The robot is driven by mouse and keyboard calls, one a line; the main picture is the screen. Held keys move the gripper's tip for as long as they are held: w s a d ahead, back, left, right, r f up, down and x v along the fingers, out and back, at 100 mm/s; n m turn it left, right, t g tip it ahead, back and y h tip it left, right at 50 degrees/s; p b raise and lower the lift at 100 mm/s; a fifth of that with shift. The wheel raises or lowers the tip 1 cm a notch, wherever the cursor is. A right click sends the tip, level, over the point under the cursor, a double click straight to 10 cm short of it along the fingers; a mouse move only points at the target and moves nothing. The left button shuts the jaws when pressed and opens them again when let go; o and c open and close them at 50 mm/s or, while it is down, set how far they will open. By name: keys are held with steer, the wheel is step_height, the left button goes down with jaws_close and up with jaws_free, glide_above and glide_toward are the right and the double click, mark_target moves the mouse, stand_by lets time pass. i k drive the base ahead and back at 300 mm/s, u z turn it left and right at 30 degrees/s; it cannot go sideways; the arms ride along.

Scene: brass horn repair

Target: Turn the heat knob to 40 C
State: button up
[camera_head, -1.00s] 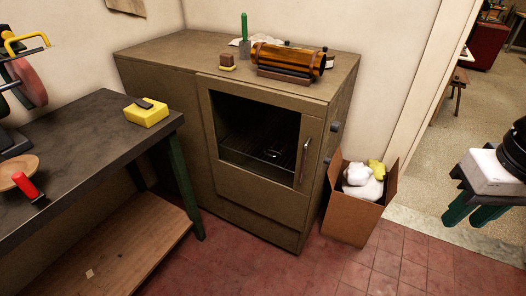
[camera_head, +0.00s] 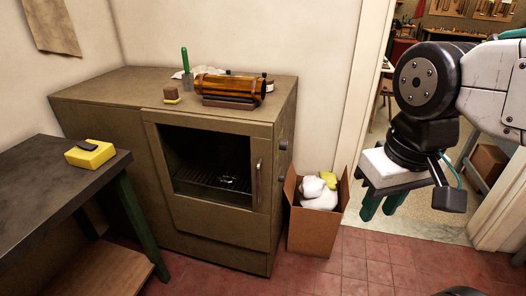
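The heat knob appears to be the dark knob (camera_head: 283,145) on the right side face of the brown oven cabinet (camera_head: 215,225). It is small and seen edge-on, so its marks and setting cannot be read. The oven's glass door (camera_head: 215,165) with a metal handle (camera_head: 259,180) faces front and looks closed, with a wire rack inside. My gripper (camera_head: 383,204) hangs at the right, its two green fingers pointing down and apart with nothing visible between them. It is to the right of the knob and well clear of it.
A cardboard box (camera_head: 312,232) with white and yellow cloths stands on the floor against the oven's right side, below the knob. A brass cylinder (camera_head: 228,86) lies on the oven top. A workbench (camera_head: 50,190) with a yellow block is at left. Red tiled floor is open in front.

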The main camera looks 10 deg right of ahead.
mark_target(284, 144)
steer(key=u, duration=0.75)
steer(key=k, duration=0.65)
steer(key=z, duration=0.8)
steer(key=i, duration=0.45)
steer(key=u, duration=0.05)
steer(key=k, duration=0.6)
steer(key=u, duration=0.75)
steer(key=i, duration=1.15)
steer(key=z, duration=0.55)
steer(key=i, duration=0.5)
steer(key=z, duration=0.6)
